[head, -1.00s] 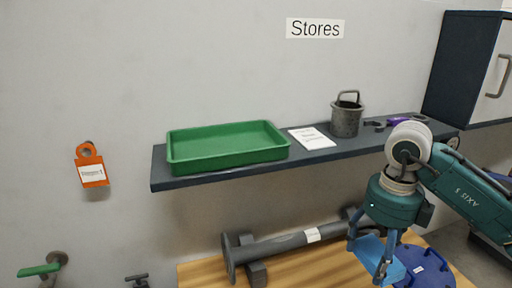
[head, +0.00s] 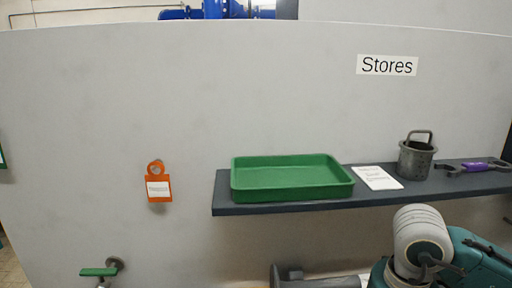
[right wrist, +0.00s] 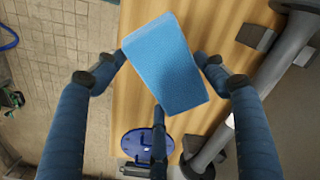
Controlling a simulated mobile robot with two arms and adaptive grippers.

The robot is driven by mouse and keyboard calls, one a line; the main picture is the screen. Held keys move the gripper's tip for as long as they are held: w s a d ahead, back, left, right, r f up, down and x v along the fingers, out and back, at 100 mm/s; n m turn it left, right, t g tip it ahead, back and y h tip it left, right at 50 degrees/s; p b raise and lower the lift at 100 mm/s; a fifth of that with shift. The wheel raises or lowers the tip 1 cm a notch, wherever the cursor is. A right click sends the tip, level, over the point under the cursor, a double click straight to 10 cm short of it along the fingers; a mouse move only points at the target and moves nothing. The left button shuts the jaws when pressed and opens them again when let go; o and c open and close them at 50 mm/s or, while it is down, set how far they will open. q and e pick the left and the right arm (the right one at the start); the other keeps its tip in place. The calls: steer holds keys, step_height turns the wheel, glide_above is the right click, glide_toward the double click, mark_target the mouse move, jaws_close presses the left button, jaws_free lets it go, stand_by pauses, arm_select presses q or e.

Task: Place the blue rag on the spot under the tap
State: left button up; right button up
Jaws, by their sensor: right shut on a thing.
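The blue rag (right wrist: 168,66) is a light blue folded block held between the fingertips of my right gripper (right wrist: 162,62) in the right wrist view. That gripper is shut on it, above a wooden bench top (right wrist: 235,25). In the head view only part of my right arm shows at the lower right; its gripper and the rag are below the frame. A tap with a green lever (head: 99,272) is on the wall at the lower left of the head view. The spot under it is out of frame. My left gripper is not in view.
A dark wall shelf (head: 225,208) bears a green tray (head: 290,192), a paper card (head: 377,178), a metal pot (head: 416,160) and a purple-marked tool (head: 475,167). An orange tag (head: 158,188) hangs on the wall. A grey pipe (right wrist: 285,55) and a blue disc (right wrist: 133,143) show below the rag.

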steer(key=n, duration=0.1)
steer(key=a+n, duration=0.1)
steer(key=n, duration=0.1)
steer(key=s+a+n, duration=0.1)
steer(key=shift+s+a+f+n, duration=0.1)
steer(key=shift+f+n, duration=0.15)
steer(key=shift+n, duration=0.15)
steer(key=n, duration=0.1)
steer(key=s+a+n, duration=0.1)
steer(key=n, duration=0.1)
steer(key=shift+a+f+n, duration=0.1)
steer(key=shift+f+n, duration=0.1)
steer(key=shift+n, duration=0.1)
steer(key=shift+w, duration=0.1)
